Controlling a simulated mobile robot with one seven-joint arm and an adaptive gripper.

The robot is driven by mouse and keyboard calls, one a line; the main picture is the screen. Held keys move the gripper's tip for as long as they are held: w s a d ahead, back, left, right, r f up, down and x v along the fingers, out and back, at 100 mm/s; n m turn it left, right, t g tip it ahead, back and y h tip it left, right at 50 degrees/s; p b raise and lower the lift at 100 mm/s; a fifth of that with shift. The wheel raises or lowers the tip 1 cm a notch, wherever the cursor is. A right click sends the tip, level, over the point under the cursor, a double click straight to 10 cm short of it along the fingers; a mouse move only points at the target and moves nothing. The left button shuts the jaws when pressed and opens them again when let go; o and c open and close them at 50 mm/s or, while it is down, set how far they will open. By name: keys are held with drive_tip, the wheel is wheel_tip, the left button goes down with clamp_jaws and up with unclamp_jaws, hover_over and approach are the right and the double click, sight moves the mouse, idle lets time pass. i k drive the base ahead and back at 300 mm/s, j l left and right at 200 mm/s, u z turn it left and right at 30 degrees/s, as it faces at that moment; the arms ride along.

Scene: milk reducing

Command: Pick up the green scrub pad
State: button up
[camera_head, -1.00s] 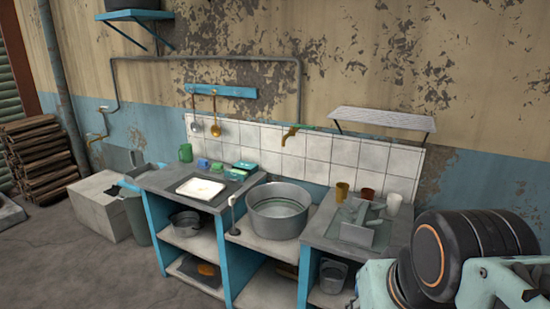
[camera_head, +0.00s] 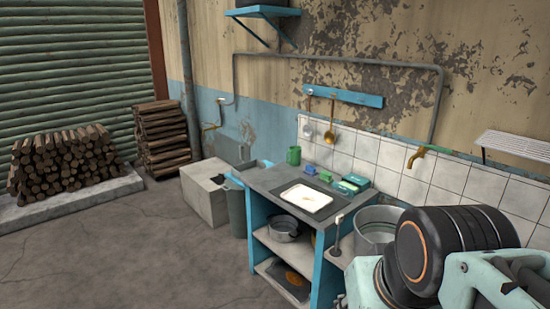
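Several small items stand at the back of the grey counter (camera_head: 262,179). Among them are a small green block (camera_head: 326,176), a blue block (camera_head: 310,169) beside it, and a flat green item (camera_head: 345,187) in front of a teal box (camera_head: 356,179). The green block or the flat green item may be the green scrub pad; they are too small to tell. Part of my arm fills the lower right, well apart from these items. My gripper is not in view.
A white tray (camera_head: 306,197) lies on the counter in front of the small items. A green mug (camera_head: 293,156) stands at the back left. A large metal basin (camera_head: 377,229) is to the right, partly behind my arm. Open floor (camera_head: 130,240) lies to the left.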

sight(325, 177)
drive_tip(key=i+j+u, duration=0.15)
drive_tip(key=i+u, duration=0.55)
drive_tip(key=i, duration=0.25)
drive_tip(key=i+l+u, duration=0.1)
drive_tip(key=i+u, duration=0.15)
drive_tip(key=i, duration=0.9)
drive_tip(key=i+z, duration=0.4)
drive_tip(key=i+j+z, duration=0.15)
drive_tip(key=i+z, duration=0.55)
drive_tip(key=z, duration=0.2)
drive_tip(key=i+z, duration=0.25)
drive_tip(key=z, duration=0.2)
drive_tip(key=i+j+z, duration=0.1)
drive_tip(key=z, duration=0.35)
drive_tip(key=i+j, duration=0.05)
drive_tip(key=i, duration=0.1)
